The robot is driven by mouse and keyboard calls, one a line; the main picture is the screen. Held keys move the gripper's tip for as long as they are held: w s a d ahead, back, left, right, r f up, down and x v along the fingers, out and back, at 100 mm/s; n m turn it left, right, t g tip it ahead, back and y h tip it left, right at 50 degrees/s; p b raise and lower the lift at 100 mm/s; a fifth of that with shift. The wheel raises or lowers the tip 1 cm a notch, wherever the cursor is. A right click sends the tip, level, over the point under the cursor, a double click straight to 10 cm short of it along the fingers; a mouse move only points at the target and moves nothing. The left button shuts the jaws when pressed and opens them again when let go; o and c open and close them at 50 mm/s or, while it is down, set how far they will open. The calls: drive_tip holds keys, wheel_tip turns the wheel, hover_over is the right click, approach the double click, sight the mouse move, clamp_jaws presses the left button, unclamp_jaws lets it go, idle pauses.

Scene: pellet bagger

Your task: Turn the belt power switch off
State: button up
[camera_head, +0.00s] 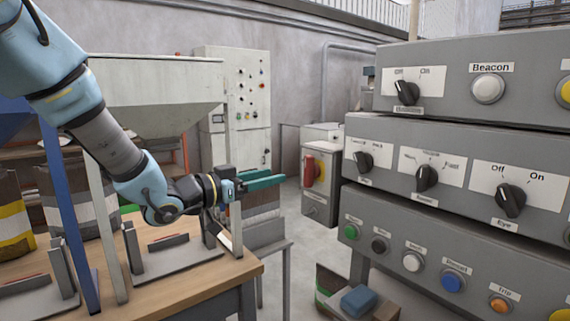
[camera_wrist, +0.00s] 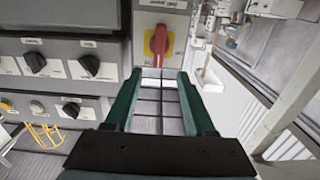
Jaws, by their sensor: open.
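A red rotary switch handle (camera_head: 309,171) on a yellow plate is mounted on a grey box (camera_head: 321,188) beyond the control panels. It looks like the belt power switch, but its label is too small to read. In the wrist view the red handle (camera_wrist: 159,40) points roughly up and down, ahead of the fingertips. My gripper (camera_head: 268,179) has teal fingers, open and empty, left of the box in the head view. The wrist view shows the gripper (camera_wrist: 155,80) with its fingers apart, below the handle in the picture and not touching it.
Grey panels with black knobs (camera_head: 426,178), push buttons (camera_head: 453,283) and a Beacon button (camera_head: 488,88) fill the right side. A wooden bench (camera_head: 190,262) with metal holders stands left below my arm. A blue block (camera_head: 358,300) sits low in front. Floor shows between bench and panels.

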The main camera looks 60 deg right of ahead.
sight(305, 168)
drive_tip(key=p+x, duration=0.3)
drive_tip(key=x, duration=0.7)
drive_tip(key=shift+s+d, duration=0.2)
drive_tip(key=shift+d, duration=0.15)
clamp_jaws()
